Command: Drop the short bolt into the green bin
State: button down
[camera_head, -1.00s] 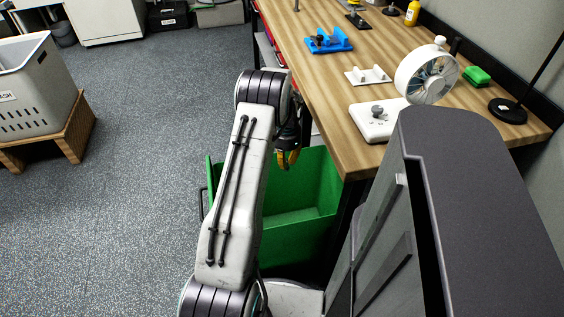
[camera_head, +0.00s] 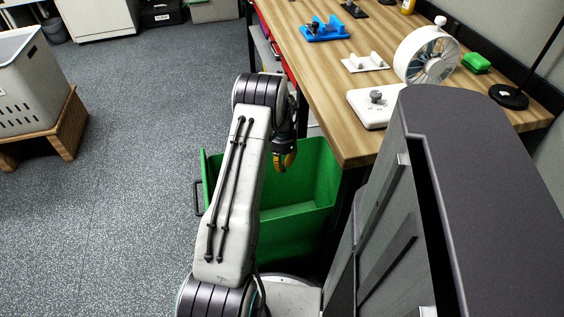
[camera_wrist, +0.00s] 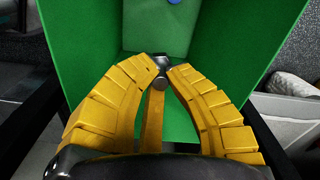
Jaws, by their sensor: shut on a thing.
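The green bin (camera_head: 292,225) stands on the floor beside the workbench's near end, with its open top up. My gripper (camera_head: 284,161) points down over the bin's opening, partly hidden by my own arm. In the wrist view my gripper (camera_wrist: 161,72) has its yellow fingers shut on a small dark metal bolt (camera_wrist: 160,82) at their tips. Most of the bolt is hidden by the fingers. Green bin walls (camera_wrist: 90,35) surround the fingertips in that view.
The wooden workbench (camera_head: 335,95) holds a white fan (camera_head: 428,56), a white base with a knob (camera_head: 372,112), a blue fixture (camera_head: 324,30) and a green block (camera_head: 476,63). A laundry basket (camera_head: 25,85) stands on a wooden stand at left. The floor between is clear.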

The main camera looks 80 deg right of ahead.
jog(key=c, duration=1.3)
grip_release()
notch_tip(320, 180, up, 12)
jog(key=shift+r, duration=0.1)
